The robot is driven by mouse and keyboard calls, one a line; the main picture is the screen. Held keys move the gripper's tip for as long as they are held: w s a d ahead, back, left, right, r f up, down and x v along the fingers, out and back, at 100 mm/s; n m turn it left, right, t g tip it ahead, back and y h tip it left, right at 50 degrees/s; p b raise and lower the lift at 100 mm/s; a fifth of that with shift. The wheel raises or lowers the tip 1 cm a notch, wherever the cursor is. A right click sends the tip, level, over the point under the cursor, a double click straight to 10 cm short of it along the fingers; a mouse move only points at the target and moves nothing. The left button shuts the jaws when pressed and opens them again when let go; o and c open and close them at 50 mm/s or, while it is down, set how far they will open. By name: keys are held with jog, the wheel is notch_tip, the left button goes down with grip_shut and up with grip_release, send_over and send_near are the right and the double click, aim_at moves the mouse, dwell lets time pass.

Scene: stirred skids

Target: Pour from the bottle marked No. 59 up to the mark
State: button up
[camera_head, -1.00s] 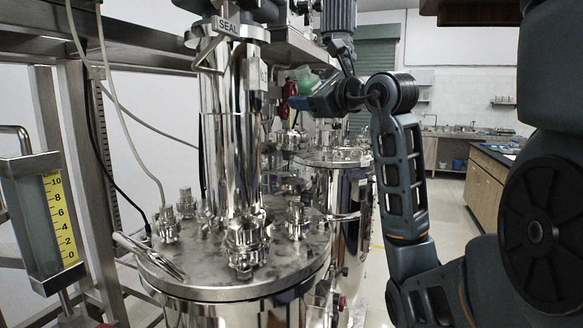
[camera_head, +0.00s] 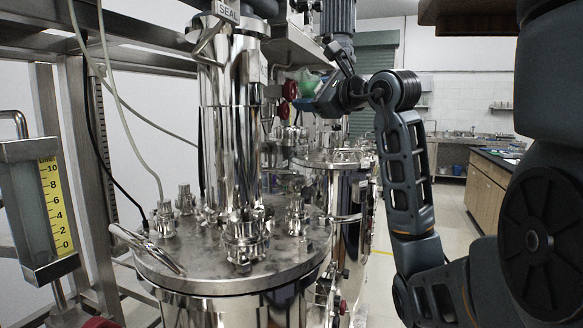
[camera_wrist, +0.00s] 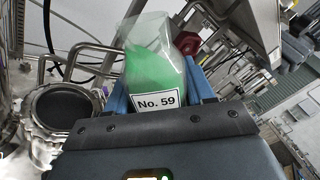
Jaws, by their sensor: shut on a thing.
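A clear bottle with green contents and a white label reading "No. 59" (camera_wrist: 157,101) fills the middle of the wrist view. My gripper (camera_wrist: 158,88) is shut on it, with a blue finger on each side. In the head view the green bottle (camera_head: 308,84) shows small beyond the steel column, with my gripper (camera_head: 306,103) just below and beside it. The green lies in the lower part of the bottle, and the upper part is clear. No receiving vessel with a mark can be made out for certain.
A large steel tank (camera_head: 215,270) with fittings and a tall column (camera_head: 232,130) stands in front. A second tank (camera_head: 335,185) is behind it. A gauge with a yellow scale (camera_head: 57,205) is at left. A red knob (camera_head: 290,90) is close to the bottle. Open floor lies at right.

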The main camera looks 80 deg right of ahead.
dwell(0.4)
jog(key=shift+s+d+f+n+b, duration=0.1)
jog(key=shift+f+n+b, duration=0.2)
jog(key=shift+n+b, duration=0.15)
jog(key=shift+n, duration=0.25)
jog(key=shift+d+f+n+b, duration=0.1)
jog(key=shift+n+b, duration=0.3)
jog(key=shift+b, duration=0.4)
jog(key=shift+s+d+f+n+b, duration=0.15)
jog(key=shift+f+n+b, duration=0.25)
jog(key=shift+n+b, duration=1)
dwell(2.4)
jog(key=shift+r+b, duration=0.15)
jog(key=shift+b, duration=0.9)
dwell(1.2)
